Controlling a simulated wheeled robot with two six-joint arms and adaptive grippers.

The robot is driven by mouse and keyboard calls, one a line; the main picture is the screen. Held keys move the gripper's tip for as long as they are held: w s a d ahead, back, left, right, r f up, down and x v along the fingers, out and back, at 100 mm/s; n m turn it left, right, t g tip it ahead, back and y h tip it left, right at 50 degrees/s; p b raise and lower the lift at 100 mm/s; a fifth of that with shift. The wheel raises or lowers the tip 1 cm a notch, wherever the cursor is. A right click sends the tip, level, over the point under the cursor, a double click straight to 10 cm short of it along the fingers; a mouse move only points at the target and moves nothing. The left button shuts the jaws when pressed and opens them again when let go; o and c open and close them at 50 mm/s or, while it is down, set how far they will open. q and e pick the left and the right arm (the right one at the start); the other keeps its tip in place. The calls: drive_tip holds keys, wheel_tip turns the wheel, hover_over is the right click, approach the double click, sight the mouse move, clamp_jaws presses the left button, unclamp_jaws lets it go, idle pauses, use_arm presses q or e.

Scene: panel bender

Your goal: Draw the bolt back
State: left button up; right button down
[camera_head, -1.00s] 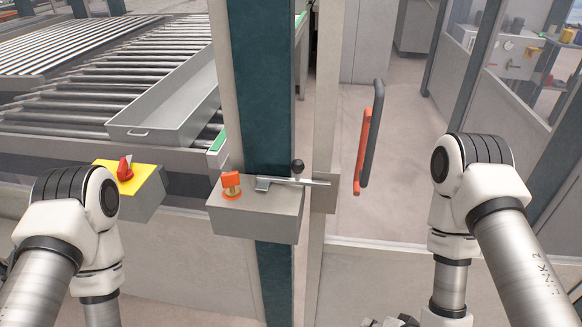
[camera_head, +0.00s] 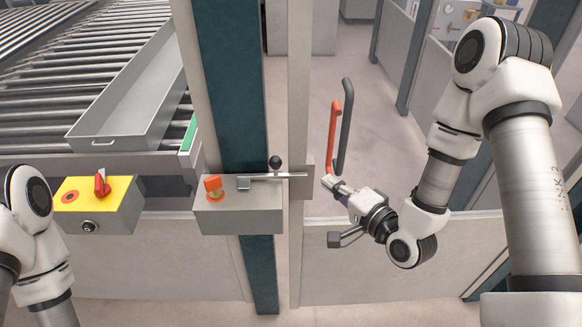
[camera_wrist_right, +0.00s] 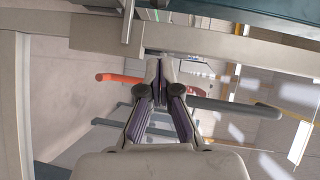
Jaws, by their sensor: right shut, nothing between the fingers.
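The bolt (camera_head: 262,177) is a thin metal rod with a dark round knob (camera_head: 275,162) on top. It lies across the top of a grey lock box (camera_head: 238,219), and its right end reaches a plate (camera_head: 301,178) on the pale door post. An orange key-like piece (camera_head: 213,186) stands on the box, left of the bolt. My right gripper (camera_head: 328,184) is shut and empty, just right of the plate and apart from the knob. Its fingers also show in the right wrist view (camera_wrist_right: 160,68). The left arm shows at the left edge, but its gripper is out of view.
A red and a dark grey handle (camera_head: 345,125) stand above my right gripper. A yellow-topped switch box (camera_head: 98,205) with a red knob is at left. A teal post (camera_head: 230,90) rises behind the lock box. A roller conveyor bears a grey tray (camera_head: 95,142).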

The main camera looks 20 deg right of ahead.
drive_tip(key=b+x, duration=0.9)
drive_tip(key=shift+a+r, duration=0.15)
drive_tip(key=shift+a, duration=0.05)
drive_tip(key=shift+w+a+f, duration=0.15)
drive_tip(key=shift+w+a, duration=0.15)
drive_tip(key=shift+a, duration=0.25)
drive_tip(key=shift+w+a+f, duration=0.2)
drive_tip(key=shift+w+a, duration=0.1)
drive_tip(key=shift+a, duration=0.25)
drive_tip(key=shift+a+p, duration=0.35)
drive_tip(key=shift+a, duration=0.1)
drive_tip(key=shift+d+f, duration=0.1)
drive_tip(key=shift+f, duration=0.05)
drive_tip(key=shift+w, duration=0.1)
